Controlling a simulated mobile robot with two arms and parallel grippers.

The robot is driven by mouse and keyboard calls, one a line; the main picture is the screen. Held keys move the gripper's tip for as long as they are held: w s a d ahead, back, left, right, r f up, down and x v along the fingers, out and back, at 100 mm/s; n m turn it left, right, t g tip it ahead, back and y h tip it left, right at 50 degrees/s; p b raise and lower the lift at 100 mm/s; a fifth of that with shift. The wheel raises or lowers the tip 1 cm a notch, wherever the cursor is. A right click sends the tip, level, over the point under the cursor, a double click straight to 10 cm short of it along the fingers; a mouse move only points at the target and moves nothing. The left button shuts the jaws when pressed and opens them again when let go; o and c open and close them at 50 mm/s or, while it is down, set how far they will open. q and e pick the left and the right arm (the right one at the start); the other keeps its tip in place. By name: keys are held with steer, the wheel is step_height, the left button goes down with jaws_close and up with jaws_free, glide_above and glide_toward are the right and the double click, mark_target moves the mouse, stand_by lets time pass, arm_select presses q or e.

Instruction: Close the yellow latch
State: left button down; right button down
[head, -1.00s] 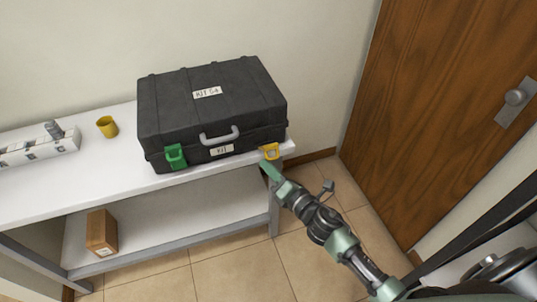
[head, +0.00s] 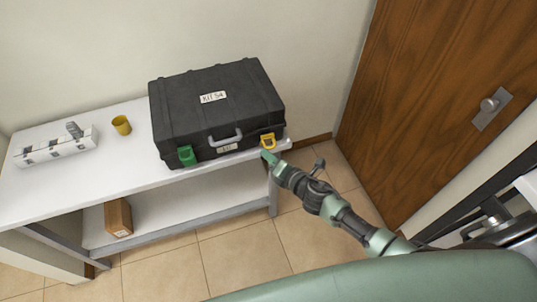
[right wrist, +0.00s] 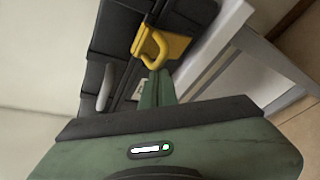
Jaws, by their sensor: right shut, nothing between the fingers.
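The yellow latch (head: 267,141) is on the front right of the black case (head: 215,115), which lies shut on the white table. In the right wrist view the yellow latch (right wrist: 158,46) shows as a plate with a loop at its lower end. My right gripper (head: 268,157) is shut and empty. In the right wrist view its fingertips (right wrist: 156,76) are just below the latch loop; I cannot tell whether they touch it. A green latch (head: 187,155) is on the front left of the case. My left gripper is not in view.
The white table (head: 85,185) carries a yellow cup (head: 121,125) and a white rack (head: 55,146) to the left. A brown box (head: 118,218) stands on the lower shelf. A wooden door (head: 430,90) is at the right.

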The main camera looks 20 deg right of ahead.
steer(key=shift+w+r, duration=0.3)
steer(key=shift+r, duration=0.3)
steer(key=shift+r+p, duration=0.7)
steer(key=shift+p, duration=0.15)
steer(key=shift+f, duration=0.15)
